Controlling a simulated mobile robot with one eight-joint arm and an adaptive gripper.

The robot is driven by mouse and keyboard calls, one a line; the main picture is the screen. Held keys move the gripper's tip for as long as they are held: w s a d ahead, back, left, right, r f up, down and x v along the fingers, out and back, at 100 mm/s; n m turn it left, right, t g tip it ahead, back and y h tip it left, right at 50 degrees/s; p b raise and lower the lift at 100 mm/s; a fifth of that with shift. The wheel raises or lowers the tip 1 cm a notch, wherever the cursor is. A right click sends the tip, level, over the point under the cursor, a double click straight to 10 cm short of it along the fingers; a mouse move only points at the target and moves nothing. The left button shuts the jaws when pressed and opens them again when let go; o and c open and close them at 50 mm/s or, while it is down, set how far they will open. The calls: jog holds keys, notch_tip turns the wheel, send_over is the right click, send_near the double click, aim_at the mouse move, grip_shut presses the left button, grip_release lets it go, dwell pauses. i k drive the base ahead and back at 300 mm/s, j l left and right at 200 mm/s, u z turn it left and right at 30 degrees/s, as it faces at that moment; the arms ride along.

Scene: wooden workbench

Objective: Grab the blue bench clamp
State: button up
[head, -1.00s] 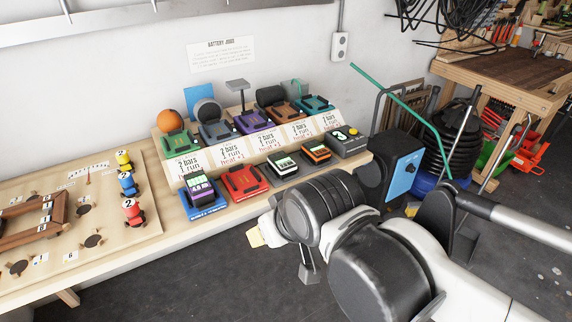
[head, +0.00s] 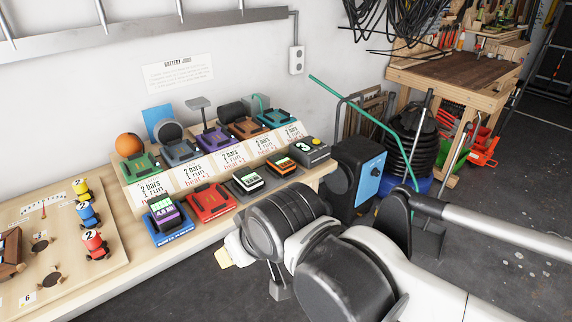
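I cannot make out a clear blue bench clamp. Blue things on the workbench (head: 185,248) are a blue base (head: 173,237) at its front, bearing a purple and green block (head: 163,211), and a blue upright panel (head: 158,122) at the back. A dark machine with a blue face (head: 371,178) stands past the bench's right end. My arm reaches in from the lower right. My gripper (head: 250,270) seems to be at its far end, in front of the bench edge; the arm's bulk mostly hides it. Its opening does not show, and I see nothing held.
Several coloured docks stand on a stepped rack (head: 195,170). A red dock (head: 211,201) sits beside the blue base. Toy cars stand on a board (head: 60,245) at left. A green bar (head: 350,118) slants near the machine. A wooden table (head: 455,75) stands behind at right. Open floor lies at right.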

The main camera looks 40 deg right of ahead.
aim_at(85, 210)
jog(key=i+u, duration=0.15)
jog(key=u, duration=0.25)
jog(key=i+u, duration=0.1)
jog(key=u, duration=0.25)
jog(key=i+u, duration=0.15)
jog(key=u, duration=0.25)
